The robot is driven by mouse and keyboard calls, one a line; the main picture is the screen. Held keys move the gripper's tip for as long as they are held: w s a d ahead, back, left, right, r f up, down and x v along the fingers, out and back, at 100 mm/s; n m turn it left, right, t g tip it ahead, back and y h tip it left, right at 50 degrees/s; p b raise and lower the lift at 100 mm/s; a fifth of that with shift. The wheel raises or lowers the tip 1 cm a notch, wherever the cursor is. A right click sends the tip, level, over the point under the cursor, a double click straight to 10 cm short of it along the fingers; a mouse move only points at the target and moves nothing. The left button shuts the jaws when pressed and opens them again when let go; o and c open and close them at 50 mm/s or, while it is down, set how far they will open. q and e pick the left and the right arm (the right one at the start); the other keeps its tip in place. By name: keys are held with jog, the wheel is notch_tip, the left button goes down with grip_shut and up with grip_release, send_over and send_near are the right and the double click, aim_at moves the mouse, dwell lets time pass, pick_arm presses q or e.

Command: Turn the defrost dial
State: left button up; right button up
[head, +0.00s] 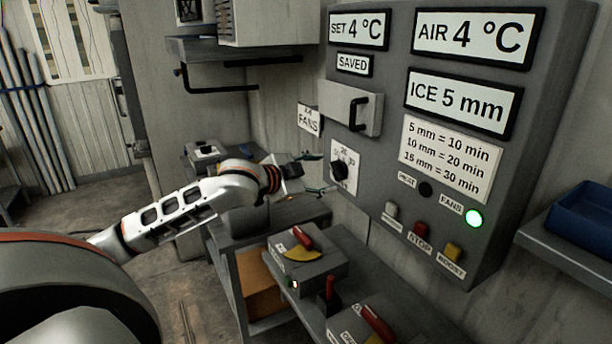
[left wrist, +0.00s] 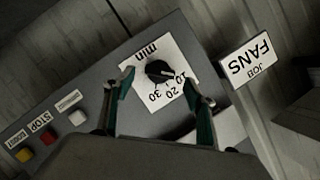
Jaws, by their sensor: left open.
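The defrost dial (head: 339,171) is a black knob on a white plate at the lower left of the grey control panel. In the left wrist view the dial (left wrist: 158,70) shows with "min" and the numbers 10, 20 and 30 around it, upside down. My left gripper (head: 319,174) is open and faces the dial from the left. In the left wrist view its two fingers (left wrist: 160,82) lie one on each side of the knob, with gaps to it. I cannot tell how far the tips are from the panel. My right gripper is not in view.
The panel shows "SET 4 °C", "AIR 4 °C" and "ICE 5 mm" (head: 457,105). A table (head: 449,159) lists 5 mm = 10 min. The green FANS lamp (head: 474,218) is lit. White, red and yellow buttons (head: 421,230) sit below. Red-handled boxes (head: 306,262) stand beneath the panel.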

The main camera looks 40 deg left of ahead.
pick_arm(q)
jog(key=v, duration=0.6)
jog(key=shift+s, duration=0.35)
jog(key=shift+r, duration=0.1)
jog(key=s+d+f+n+g+y, duration=0.15)
jog(key=s+f, duration=0.35)
jog(key=f, duration=0.6)
jog(key=s+d+f+g+y, duration=0.2)
jog(key=s+f, duration=0.3)
jog(key=f, duration=0.5)
jog(key=s+d+f+n+g+y, duration=0.1)
jog(key=s+d+f+g, duration=0.1)
jog(key=s+f, duration=0.45)
jog(key=s+d+f+n+g+y, duration=0.1)
jog(key=s+d+f+g+y, duration=0.15)
jog(key=s, duration=0.65)
jog(key=w+d+f+n+t+h, duration=0.1)
jog(key=d+f+n+t+h, duration=0.2)
jog(key=d+f+h, duration=0.4)
jog(key=d+f, duration=0.6)
jog(key=f, duration=0.4)
jog(key=shift+w+d+t, duration=0.15)
jog(key=shift+d+t, duration=0.1)
jog(key=shift+t, duration=0.05)
